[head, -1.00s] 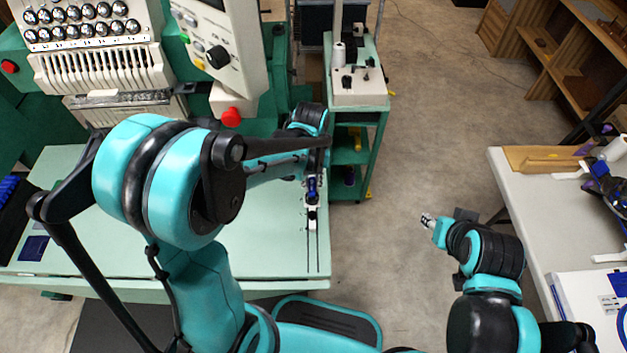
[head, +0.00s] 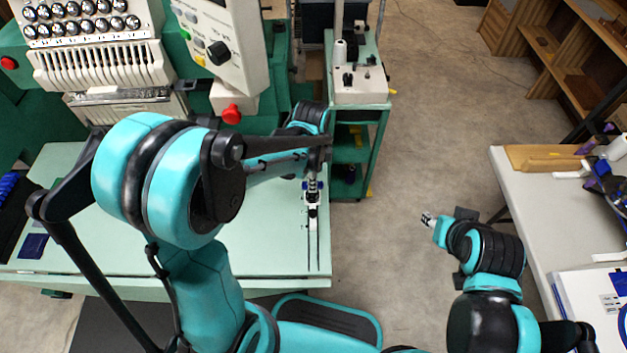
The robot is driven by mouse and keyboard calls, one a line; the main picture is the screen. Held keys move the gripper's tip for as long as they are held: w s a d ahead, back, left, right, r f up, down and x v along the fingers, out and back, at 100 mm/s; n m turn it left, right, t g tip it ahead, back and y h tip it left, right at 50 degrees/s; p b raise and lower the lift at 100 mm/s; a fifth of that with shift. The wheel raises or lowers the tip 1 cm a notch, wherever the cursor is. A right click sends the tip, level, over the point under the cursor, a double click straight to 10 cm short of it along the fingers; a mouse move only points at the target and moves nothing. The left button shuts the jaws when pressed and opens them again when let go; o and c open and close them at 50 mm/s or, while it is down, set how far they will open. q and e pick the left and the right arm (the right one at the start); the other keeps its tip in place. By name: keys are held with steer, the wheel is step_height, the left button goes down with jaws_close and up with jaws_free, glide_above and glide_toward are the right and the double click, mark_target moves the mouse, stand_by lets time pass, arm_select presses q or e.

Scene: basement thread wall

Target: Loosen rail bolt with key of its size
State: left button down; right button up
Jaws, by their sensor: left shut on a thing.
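My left gripper (head: 312,191) reaches down over the right end of the pale green machine table. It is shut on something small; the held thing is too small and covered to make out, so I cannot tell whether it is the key. A slim rail (head: 314,247) with dark lines runs along the table just in front of the gripper. The rail bolt cannot be made out. My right gripper (head: 428,220) is over the open floor, well away from the rail; its fingers are too small to read.
The pale green table (head: 200,255) is mostly clear in front. The embroidery machine's control panel (head: 222,45) and red button (head: 232,114) stand behind. A green cart (head: 358,97) is behind right. A white table (head: 530,215) stands at right. Floor lies between.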

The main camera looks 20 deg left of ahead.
arm_select(q)
steer(key=c, duration=1.8)
jaws_free()
steer(key=shift+d+n, duration=0.1)
steer(key=shift+n, duration=0.6)
steer(key=o, duration=0.4)
steer(key=shift+o, duration=0.2)
step_height(320, 180, up, 12)
steer(key=s+a+n+t, duration=0.4)
steer(key=s+n+t, duration=0.3)
steer(key=s+n, duration=0.3)
steer(key=n, duration=0.3)
steer(key=shift+s+a, duration=0.15)
steer(key=shift+a, duration=0.2)
